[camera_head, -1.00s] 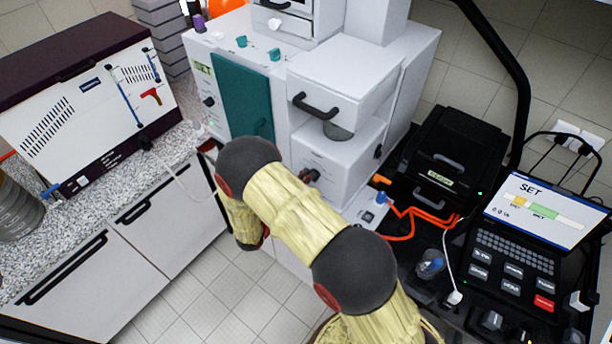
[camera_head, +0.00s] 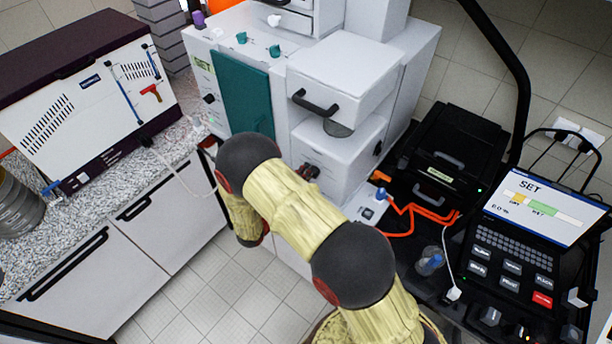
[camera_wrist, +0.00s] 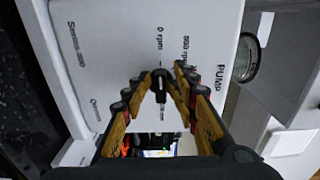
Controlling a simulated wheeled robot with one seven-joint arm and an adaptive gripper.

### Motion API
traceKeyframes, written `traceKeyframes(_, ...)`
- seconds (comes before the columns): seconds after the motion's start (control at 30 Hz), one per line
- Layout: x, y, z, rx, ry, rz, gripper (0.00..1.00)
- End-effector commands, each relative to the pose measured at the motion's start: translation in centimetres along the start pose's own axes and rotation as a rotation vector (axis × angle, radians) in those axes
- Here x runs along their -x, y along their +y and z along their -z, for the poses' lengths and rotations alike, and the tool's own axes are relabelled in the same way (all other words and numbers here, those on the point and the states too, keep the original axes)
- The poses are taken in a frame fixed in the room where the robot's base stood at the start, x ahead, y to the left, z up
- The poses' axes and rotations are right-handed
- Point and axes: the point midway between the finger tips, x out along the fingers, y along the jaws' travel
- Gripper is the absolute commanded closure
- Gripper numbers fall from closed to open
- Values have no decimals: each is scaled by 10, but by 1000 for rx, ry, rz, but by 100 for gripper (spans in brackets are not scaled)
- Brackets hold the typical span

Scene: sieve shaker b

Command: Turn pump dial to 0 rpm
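The pump dial (camera_wrist: 160,88) is a small black knob with a pale mark, on a white panel (camera_wrist: 95,45) printed PUMP, 0 rpm and 500 rpm. In the wrist view my gripper (camera_wrist: 163,72) has its fingers drawn in on both sides of the dial, and they appear shut on it. The 0 rpm print is just above the dial in that view, and 500 rpm is up and right. In the head view the panel is the front of the lower white box (camera_head: 340,160). A dark tip shows there, and my arm hides much of the gripper.
A black handle (camera_head: 315,104) sticks out above the box, with a round glass disc (camera_head: 338,129) under it. To the right are a black case (camera_head: 455,150), orange cables (camera_head: 425,214) and a SET screen unit (camera_head: 540,205). A speckled counter (camera_head: 95,200) is at left.

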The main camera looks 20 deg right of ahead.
Motion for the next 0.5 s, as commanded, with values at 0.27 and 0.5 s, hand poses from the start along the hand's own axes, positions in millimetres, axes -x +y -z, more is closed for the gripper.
traceKeyframes(0.27,0,0,0,-1,0,0,70)
traceKeyframes(0.5,15,0,-1,0,-3,0,70)
